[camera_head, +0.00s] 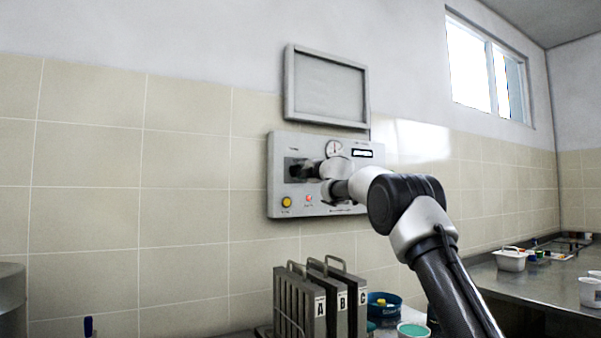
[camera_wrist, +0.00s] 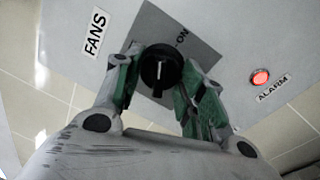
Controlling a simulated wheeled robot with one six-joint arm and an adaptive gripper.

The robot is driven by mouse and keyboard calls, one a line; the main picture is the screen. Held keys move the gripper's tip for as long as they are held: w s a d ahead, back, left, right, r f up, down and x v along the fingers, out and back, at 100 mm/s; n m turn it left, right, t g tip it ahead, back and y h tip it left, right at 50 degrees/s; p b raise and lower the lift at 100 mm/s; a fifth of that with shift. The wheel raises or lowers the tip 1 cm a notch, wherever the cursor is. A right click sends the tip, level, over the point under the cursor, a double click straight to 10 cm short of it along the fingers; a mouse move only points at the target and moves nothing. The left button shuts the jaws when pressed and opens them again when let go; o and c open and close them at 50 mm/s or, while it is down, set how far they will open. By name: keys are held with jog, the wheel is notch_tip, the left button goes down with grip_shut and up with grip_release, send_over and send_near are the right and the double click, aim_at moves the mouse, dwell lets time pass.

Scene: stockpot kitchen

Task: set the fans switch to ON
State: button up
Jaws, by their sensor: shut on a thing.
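The control panel (camera_head: 278,192) is a grey box on the tiled wall. In the wrist view, the fans switch (camera_wrist: 160,68) is a round black knob with a white line on a dark grey plate (camera_wrist: 205,52). The line runs nearly straight up and down in the picture. The "ON" label (camera_wrist: 182,37) lies up and right of the knob; the "FANS" label (camera_wrist: 95,33) is to its left. My gripper (camera_wrist: 158,80) is shut on the knob, one finger on each side. In the head view, my gripper (camera_head: 300,170) hides much of the switch.
A red alarm lamp (camera_wrist: 260,77) and a yellow button (camera_head: 286,202) are on the panel. A round gauge (camera_head: 334,148) is above my gripper. A blank framed board (camera_head: 326,88) hangs above.

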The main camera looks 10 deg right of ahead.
jog(key=m, duration=0.5)
jog(key=shift+m+h, duration=0.3)
jog(key=shift+f, duration=0.1)
dwell(0.3)
jog(key=o, duration=1)
jog(key=v, duration=1.2)
jog(key=shift+f, duration=0.15)
